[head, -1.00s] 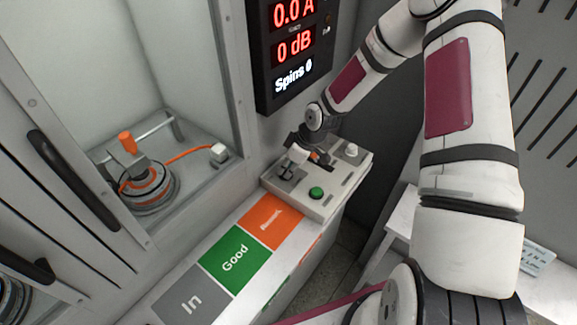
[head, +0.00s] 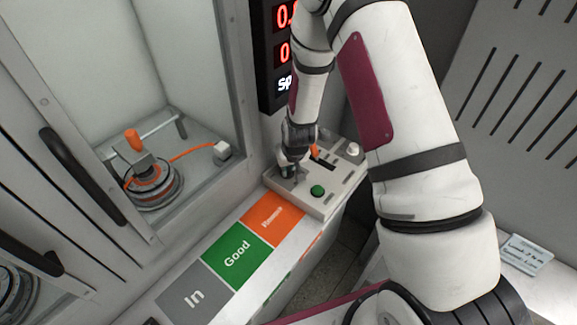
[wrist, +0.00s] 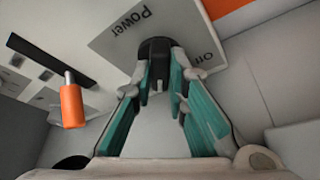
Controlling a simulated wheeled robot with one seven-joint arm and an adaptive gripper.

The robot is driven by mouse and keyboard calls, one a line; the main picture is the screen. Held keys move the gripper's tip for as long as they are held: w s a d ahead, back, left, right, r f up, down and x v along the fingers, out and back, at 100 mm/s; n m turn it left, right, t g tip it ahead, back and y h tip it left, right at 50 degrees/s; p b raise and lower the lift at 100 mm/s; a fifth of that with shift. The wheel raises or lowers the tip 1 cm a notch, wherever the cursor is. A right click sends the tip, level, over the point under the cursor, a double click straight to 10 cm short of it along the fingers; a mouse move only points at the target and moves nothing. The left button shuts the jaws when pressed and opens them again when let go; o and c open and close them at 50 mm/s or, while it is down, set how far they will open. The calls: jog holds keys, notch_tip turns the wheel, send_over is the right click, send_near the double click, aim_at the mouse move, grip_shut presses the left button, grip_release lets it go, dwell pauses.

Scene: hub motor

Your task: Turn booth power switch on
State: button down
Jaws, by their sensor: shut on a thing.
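I cannot tell from these views which position the lever is in.
The panel also carries an orange-handled slider (head: 315,150), a green button (head: 317,190) and a white knob (head: 353,149). "In", "Good" and orange pads (head: 272,218) lie in front. A booth at left holds a motor (head: 152,185). My arm partly covers the red-digit display (head: 283,50).

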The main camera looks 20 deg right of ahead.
jog(key=shift+m+h, duration=0.3)
jog(key=shift+m, duration=0.5)
jog(key=c, duration=1.6)
grip_release()
jog(key=shift+f, duration=0.1)
jog(key=v, duration=1.2)
jog(key=shift+w+a, duration=0.1)
